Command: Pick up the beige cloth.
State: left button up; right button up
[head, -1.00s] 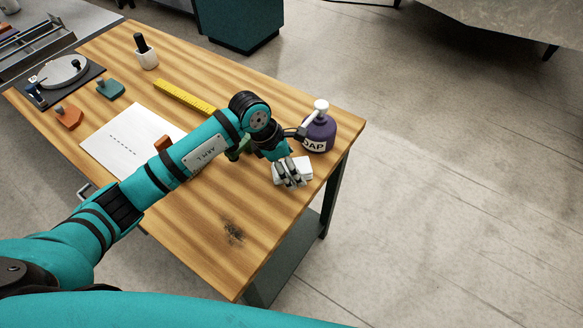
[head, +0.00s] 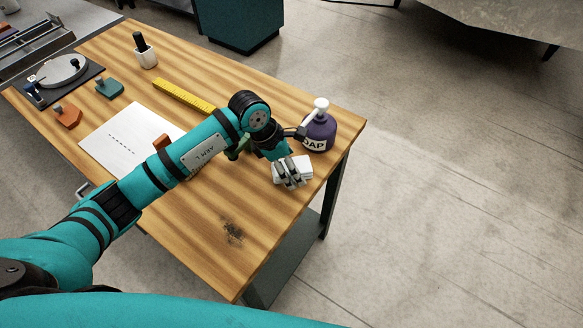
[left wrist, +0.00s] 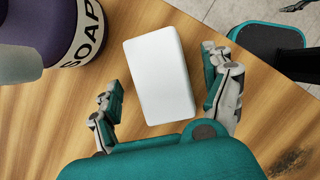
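A white, rounded rectangular pad (left wrist: 160,75), perhaps a folded cloth, lies flat on the wooden table near its right end. It looks white rather than beige, and I see no other cloth. In the head view the pad (head: 305,167) is partly hidden by my left gripper (head: 290,173), which points down over it. In the left wrist view my left gripper (left wrist: 163,72) is open, with one finger on each side of the pad and visible gaps between. My right gripper is not in view.
A purple soap bottle (head: 318,133) with a white pump stands close behind the pad. A dark smudge (head: 232,232) marks the bare table front. A yellow ruler (head: 183,97), white paper (head: 115,140) and orange block (head: 67,116) lie farther left. The table edge is near the pad.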

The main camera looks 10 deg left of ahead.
aim_at(297, 166)
pick_arm(q)
jog(key=c, duration=1.1)
jog(key=shift+o, duration=0.2)
jog(key=shift+r, duration=0.1)
jog(key=shift+r+p, duration=0.15)
jog(key=shift+p, duration=0.25)
jog(key=shift+r, duration=0.15)
jog(key=r, duration=0.1)
jog(key=r+b, duration=0.2)
jog(key=shift+s+a, duration=0.1)
jog(key=shift+s, duration=0.15)
jog(key=s+a+b, duration=0.1)
jog(key=s, duration=0.3)
jog(key=s+a+r+b, duration=0.1)
jog(key=s, duration=0.4)
jog(key=s+a+b, duration=0.1)
jog(key=s+b, duration=0.1)
jog(key=s, duration=0.3)
jog(key=shift+a+r, duration=0.15)
jog(key=shift+r, duration=0.05)
jog(key=shift+s+a+r, duration=0.1)
jog(key=shift+s+r, duration=0.05)
jog(key=shift+s, duration=0.4)
